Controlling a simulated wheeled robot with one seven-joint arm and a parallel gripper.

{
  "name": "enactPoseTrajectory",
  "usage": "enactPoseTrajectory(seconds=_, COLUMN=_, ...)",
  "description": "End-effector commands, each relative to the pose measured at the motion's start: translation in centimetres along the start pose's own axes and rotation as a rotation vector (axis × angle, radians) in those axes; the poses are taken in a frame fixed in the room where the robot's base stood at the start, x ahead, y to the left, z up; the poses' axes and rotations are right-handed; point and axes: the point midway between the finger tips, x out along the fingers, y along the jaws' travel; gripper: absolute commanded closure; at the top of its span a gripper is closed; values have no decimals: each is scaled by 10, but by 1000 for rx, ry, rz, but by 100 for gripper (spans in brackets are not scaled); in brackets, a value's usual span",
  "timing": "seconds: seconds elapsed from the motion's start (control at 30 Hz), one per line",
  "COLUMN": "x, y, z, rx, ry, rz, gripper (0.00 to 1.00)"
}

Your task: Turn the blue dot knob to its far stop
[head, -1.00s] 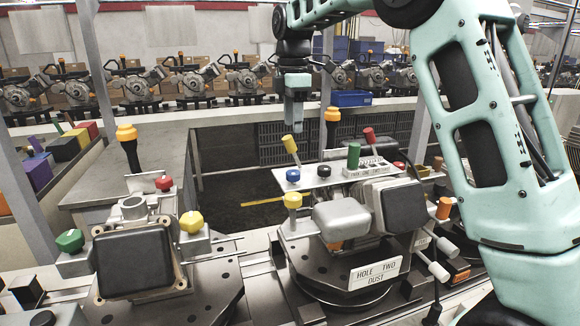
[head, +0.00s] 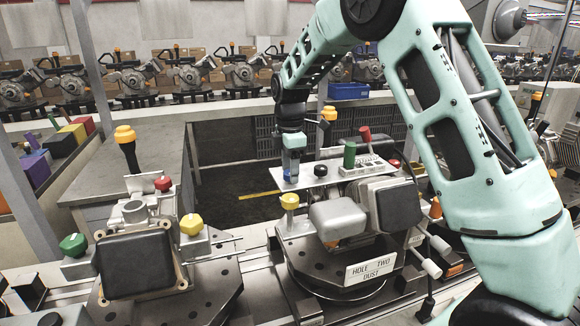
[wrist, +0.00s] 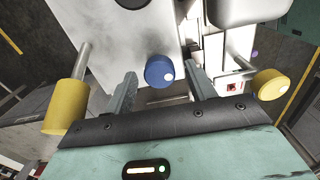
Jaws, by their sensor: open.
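The blue knob (wrist: 157,70) with a white dot on its face stands on a pale metal plate (wrist: 125,38). In the wrist view it sits between the two fingers of my open gripper (wrist: 161,76), with a gap visible on each side. The dot is at the knob's right side. In the head view my gripper (head: 291,170) is down at the left part of the plate and largely hides the knob.
A yellow cylindrical handle (wrist: 65,105) is close left of my gripper and a round yellow knob (wrist: 271,84) is to the right. On the fixture are a black knob (head: 320,171), a green cylinder (head: 349,154) and a red-tipped lever (head: 365,134).

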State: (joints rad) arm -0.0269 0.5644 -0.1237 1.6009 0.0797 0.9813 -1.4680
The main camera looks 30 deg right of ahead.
Motion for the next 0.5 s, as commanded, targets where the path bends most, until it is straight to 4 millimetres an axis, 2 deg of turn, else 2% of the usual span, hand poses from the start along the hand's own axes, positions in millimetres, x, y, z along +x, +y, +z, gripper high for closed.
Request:
enactPoseTrajectory(seconds=0.07, x=0, y=0, z=0, rx=0, ry=0, rz=0, gripper=45)
enactPoseTrajectory(seconds=0.23, x=0, y=0, z=0, rx=0, ry=0, rz=0, gripper=89)
enactPoseTrajectory(seconds=0.5, x=-1, y=0, z=0, rx=12, ry=0, rz=0, gripper=90)
